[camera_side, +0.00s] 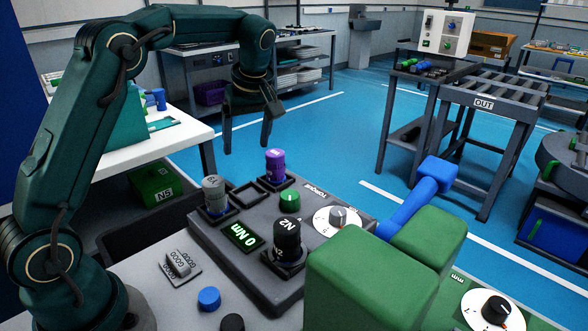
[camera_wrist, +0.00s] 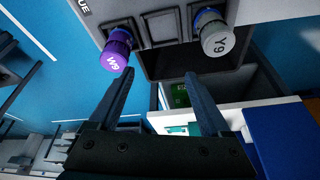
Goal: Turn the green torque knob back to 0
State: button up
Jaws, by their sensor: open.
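The green knob (camera_side: 289,199) stands on the dark grey torque panel (camera_side: 215,236), behind the lit display (camera_side: 244,236), which reads "0 Nm" in green. The green knob's exact pointer angle is too small to tell. My gripper (camera_side: 247,145) is open and empty, raised behind and above the panel, apart from the green knob. The wrist view shows its two spread fingers (camera_wrist: 163,92) with nothing between them; the green knob is not visible there.
A purple cylinder (camera_side: 275,166) and a grey cylinder (camera_side: 214,193) stand in square holders at the panel's back, with an empty holder (camera_side: 249,194) between. A black N2 cylinder (camera_side: 287,240) stands in front of the green knob. A big green block (camera_side: 372,278) rises at front right.

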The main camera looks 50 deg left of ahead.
aim_at(290, 194)
jog(key=d+f+m+t+h, duration=0.1)
jog(key=d+m, duration=0.1)
jog(key=m, duration=0.2)
jog(key=w+d+f+m+t+h, duration=0.1)
jog(key=d+f+m, duration=0.1)
jog(key=d+m, duration=0.1)
jog(key=w+d+f+m+t+h, duration=0.1)
jog(key=d+m, duration=0.1)
jog(key=m, duration=0.4)
jog(key=shift+d+f+t, duration=0.4)
jog(key=shift+s+d+f+h, duration=0.25)
jog(key=shift+s+d+h, duration=0.05)
jog(key=shift+s+d, duration=0.1)
jog(key=shift+x, duration=2.4)
jog(key=shift+c, duration=0.4)
grip_shut()
